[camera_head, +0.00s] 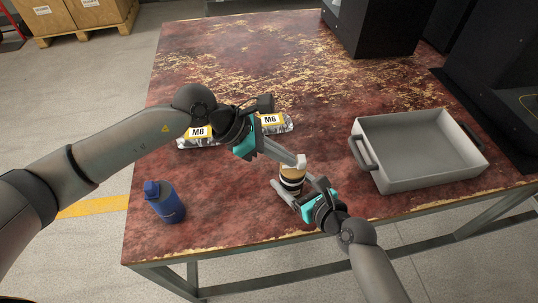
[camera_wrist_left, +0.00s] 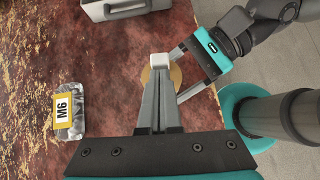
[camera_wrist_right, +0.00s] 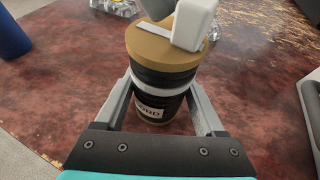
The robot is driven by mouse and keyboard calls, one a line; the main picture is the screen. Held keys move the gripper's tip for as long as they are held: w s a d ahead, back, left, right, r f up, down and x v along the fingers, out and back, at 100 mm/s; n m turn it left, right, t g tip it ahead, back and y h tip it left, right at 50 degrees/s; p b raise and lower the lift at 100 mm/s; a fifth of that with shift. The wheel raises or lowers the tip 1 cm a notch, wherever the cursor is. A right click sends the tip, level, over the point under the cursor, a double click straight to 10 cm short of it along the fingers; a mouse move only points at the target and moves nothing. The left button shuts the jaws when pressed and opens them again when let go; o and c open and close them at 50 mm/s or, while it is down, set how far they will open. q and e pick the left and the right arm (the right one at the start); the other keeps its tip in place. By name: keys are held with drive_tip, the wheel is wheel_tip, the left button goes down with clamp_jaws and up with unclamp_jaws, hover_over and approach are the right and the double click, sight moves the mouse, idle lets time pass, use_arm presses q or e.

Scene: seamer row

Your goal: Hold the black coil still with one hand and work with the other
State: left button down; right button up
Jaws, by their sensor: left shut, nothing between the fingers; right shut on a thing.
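The black coil (camera_head: 291,184) stands upright on the worn red table (camera_head: 215,225). It has a tan top, a white band and a label reading "ORD" in the right wrist view (camera_wrist_right: 158,78). My right gripper (camera_head: 297,191) is shut on the coil, one finger on each side. My left gripper (camera_head: 299,161) is shut and empty, its pale fingertips at the coil's tan top. In the left wrist view its tips (camera_wrist_left: 160,62) hide part of the tan top (camera_wrist_left: 176,76). I cannot tell whether they touch it.
A grey tray (camera_head: 415,180) with handles stands to the right. A blue bottle (camera_head: 165,203) stands at the left front. Packs marked M8 (camera_head: 198,133) and M6 (camera_head: 271,121) lie behind my left gripper. Black machinery (camera_head: 370,28) stands at the back right. The table's back left is clear.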

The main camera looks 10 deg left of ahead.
drive_tip(key=shift+a, duration=0.1)
use_arm(q)
drive_tip(key=a, duration=0.3)
drive_tip(key=shift+s+a, duration=0.3)
drive_tip(key=shift+s, duration=0.05)
drive_tip(key=v, duration=1)
drive_tip(key=shift+a, duration=0.2)
drive_tip(key=shift+s, duration=0.1)
use_arm(e)
drive_tip(key=o, duration=1.5)
